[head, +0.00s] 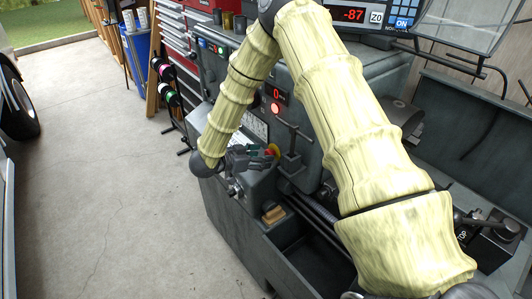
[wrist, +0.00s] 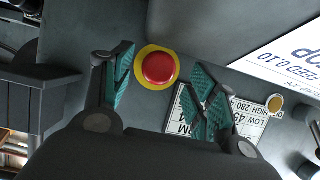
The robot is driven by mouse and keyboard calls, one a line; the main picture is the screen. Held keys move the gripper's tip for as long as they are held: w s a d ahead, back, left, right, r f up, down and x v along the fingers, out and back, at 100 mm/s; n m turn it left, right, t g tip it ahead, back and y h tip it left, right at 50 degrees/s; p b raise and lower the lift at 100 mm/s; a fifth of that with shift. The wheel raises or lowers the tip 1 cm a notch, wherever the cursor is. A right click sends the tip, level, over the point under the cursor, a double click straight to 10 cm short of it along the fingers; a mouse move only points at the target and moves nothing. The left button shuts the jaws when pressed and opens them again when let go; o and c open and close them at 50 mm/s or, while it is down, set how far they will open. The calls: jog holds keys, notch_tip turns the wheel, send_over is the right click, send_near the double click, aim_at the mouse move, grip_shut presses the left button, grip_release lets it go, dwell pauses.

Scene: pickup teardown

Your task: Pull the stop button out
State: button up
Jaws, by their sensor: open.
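The stop button (wrist: 160,69) is a round red cap on a yellow ring, set on the machine's grey face. In the wrist view it lies between and beyond my gripper's (wrist: 161,68) two teal-padded fingers. The fingers are spread, with one on either side of the button, and nothing is held. Whether the pads are level with the cap or short of it, I cannot tell.
The grey machine (head: 240,225) fills the middle, with a lever (head: 290,135) close to the right of my gripper. A white label plate (wrist: 210,125) lies beside the button, behind the right finger. Open concrete floor (head: 100,170) is at the left.

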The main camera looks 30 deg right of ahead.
jog(key=shift+p+x, duration=0.4)
jog(key=shift+x, duration=1.15)
grip_shut()
jog(key=shift+a, duration=0.6)
jog(key=shift+c, duration=1.7)
grip_release()
jog(key=o, duration=0.3)
jog(key=shift+a, duration=0.2)
jog(key=shift+o, duration=0.2)
jog(key=shift+d, duration=0.15)
jog(key=v, duration=1.2)
